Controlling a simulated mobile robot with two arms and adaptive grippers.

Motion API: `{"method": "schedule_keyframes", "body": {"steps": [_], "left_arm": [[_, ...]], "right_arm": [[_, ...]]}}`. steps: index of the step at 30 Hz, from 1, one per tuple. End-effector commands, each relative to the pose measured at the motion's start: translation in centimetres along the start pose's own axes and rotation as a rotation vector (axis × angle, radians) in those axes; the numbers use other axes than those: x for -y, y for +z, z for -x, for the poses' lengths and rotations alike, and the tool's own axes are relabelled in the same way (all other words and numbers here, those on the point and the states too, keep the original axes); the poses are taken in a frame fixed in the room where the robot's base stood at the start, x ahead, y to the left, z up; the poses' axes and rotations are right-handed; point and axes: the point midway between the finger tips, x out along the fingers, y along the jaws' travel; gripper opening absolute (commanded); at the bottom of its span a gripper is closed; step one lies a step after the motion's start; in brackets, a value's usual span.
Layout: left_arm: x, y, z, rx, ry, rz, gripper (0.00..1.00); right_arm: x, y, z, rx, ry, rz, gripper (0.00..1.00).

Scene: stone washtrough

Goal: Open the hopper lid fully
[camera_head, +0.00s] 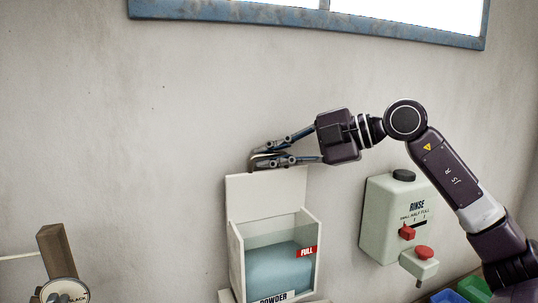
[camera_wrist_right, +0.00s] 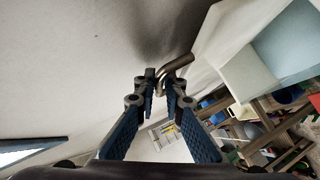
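The hopper (camera_head: 236,262) is a white wall box with a clear front, blue powder inside, a red FULL tag and a POWDER label. Its white lid (camera_head: 265,197) stands raised, about upright, at the back of the box. My right gripper (camera_head: 262,160) is at the lid's top edge, fingers pointing left. In the right wrist view, a bent metal handle (camera_wrist_right: 178,66) passes between the fingertips (camera_wrist_right: 160,84), which are closed on it. The exact contact is partly hidden by the fingers. My left gripper is not in view.
A green RINSE box (camera_head: 378,212) with red knobs is on the wall to the right, below my right arm. A blue-framed window (camera_head: 400,32) is above. A wooden post and a round BLACK label (camera_head: 62,292) are at lower left. The wall left of the hopper is clear.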

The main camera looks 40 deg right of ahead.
Motion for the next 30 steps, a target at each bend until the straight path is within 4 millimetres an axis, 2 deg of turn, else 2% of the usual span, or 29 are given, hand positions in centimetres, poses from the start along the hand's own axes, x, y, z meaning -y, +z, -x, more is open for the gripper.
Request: {"method": "schedule_keyframes", "body": {"steps": [1, 3, 17, 26, 30], "left_arm": [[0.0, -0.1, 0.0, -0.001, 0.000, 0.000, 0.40], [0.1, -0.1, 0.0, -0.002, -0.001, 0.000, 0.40], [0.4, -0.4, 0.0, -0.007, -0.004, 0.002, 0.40], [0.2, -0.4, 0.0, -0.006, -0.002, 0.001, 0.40], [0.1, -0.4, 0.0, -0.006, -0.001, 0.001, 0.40]], "right_arm": [[0.0, 0.0, 0.0, 0.000, -0.001, 0.000, 0.17], [0.0, 0.0, 0.0, 0.000, 0.000, 0.000, 0.24], [-0.1, -0.1, 0.4, -0.001, 0.003, 0.001, 0.24], [0.0, 0.0, 3.1, -0.001, 0.003, -0.001, 0.24], [-0.2, 0.0, 5.6, -0.002, 0.007, -0.001, 0.24]]}}
